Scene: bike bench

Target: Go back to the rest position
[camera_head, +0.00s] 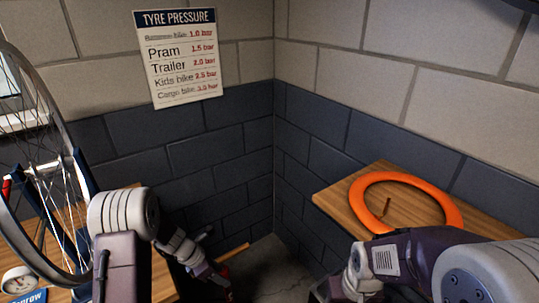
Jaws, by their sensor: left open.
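My left arm comes in from the left and bends down toward the floor near the corner. My left gripper (220,284) is at its end, small and partly cut off by the bottom edge. It is open, and I see nothing held in it. My right arm (410,266) lies across the lower right, below the wooden shelf. Its gripper is out of the picture.
A wooden shelf (338,208) on the right wall carries an orange ring (364,196). A bicycle wheel (52,118) stands at the left above a wooden bench (162,278) with a round gauge (18,280). A tyre pressure sign (180,58) hangs behind. Some floor shows by the corner.

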